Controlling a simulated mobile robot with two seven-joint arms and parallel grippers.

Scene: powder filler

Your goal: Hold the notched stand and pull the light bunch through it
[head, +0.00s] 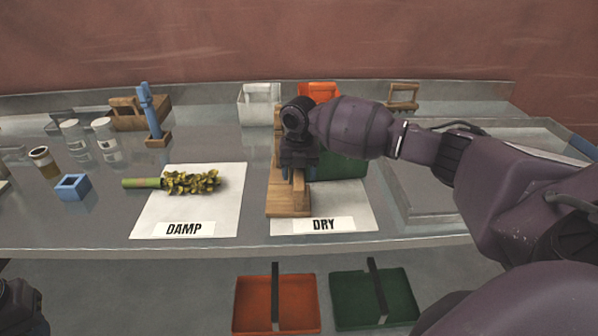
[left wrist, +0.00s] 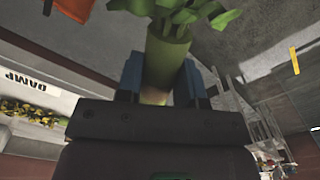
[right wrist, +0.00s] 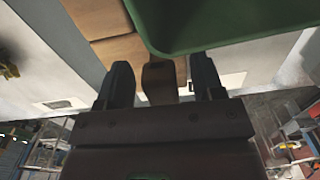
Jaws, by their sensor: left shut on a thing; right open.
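My left gripper (left wrist: 165,85) is shut on the thick stem of a light green leafy bunch (left wrist: 168,50). In the head view only a dark part of that arm shows at the lower left corner, and this bunch is not seen there. The wooden notched stand (head: 288,207) stands at the left edge of the DRY sheet (head: 355,215), its upper part mostly hidden by my right gripper (head: 298,172). In the right wrist view, my right gripper's open fingers (right wrist: 162,80) sit either side of a wooden piece of the stand (right wrist: 159,82); contact is unclear.
A yellow-green bunch (head: 195,182) lies on the DAMP sheet (head: 150,218). A green bin (head: 345,166) is right behind the stand. Orange (head: 250,300) and green (head: 350,300) trays sit below the table's front edge.

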